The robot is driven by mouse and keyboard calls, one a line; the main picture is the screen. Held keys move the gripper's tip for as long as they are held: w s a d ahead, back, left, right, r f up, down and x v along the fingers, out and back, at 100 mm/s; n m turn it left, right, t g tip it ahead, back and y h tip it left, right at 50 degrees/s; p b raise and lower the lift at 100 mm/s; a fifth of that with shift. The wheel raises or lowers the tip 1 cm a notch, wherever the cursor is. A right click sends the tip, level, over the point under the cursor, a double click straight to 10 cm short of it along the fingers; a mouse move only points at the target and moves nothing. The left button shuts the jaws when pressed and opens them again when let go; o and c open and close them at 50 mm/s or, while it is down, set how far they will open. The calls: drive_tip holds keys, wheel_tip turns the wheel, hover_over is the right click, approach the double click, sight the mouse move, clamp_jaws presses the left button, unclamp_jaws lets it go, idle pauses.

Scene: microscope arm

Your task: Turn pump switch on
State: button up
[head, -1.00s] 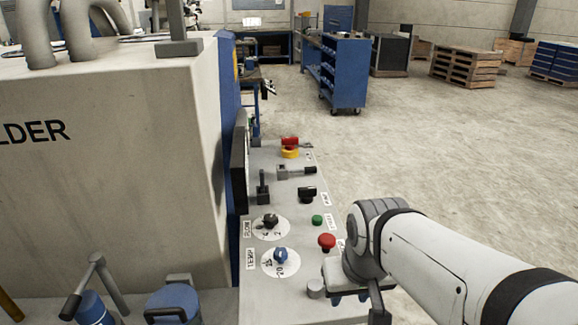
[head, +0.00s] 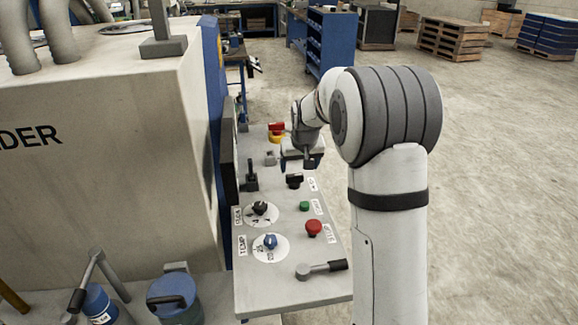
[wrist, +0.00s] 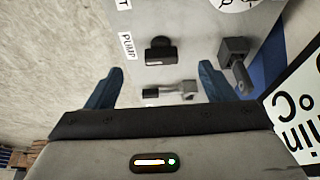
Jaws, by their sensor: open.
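The pump switch (head: 294,181) is a small black knob on the sloped grey control panel (head: 290,288). In the wrist view the black switch (wrist: 160,51) sits beside a white PUMP label (wrist: 127,45). My gripper (head: 303,160) hangs over the panel, just beyond the switch in the head view. In the wrist view my gripper's blue fingers (wrist: 159,67) are spread wide with nothing held. The switch lies just ahead of the gap between the fingertips. I cannot tell the height of the fingers above the panel.
A grey lever with a dark grip (wrist: 170,92) lies between the fingers, and an upright lever (wrist: 236,65) stands close by. The panel also has a green button (head: 304,206), red button (head: 313,228), two dials and a front lever (head: 320,269).

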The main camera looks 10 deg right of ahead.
sight(295, 175)
drive_tip(key=w+f, duration=0.2)
drive_tip(key=f, duration=0.1)
drive_tip(key=w+f+p, duration=0.1)
drive_tip(key=w+f, duration=0.1)
drive_tip(key=f, duration=0.1)
drive_tip(key=w+f+p, duration=0.1)
drive_tip(key=w+f, duration=0.2)
drive_tip(key=shift+s, duration=0.1)
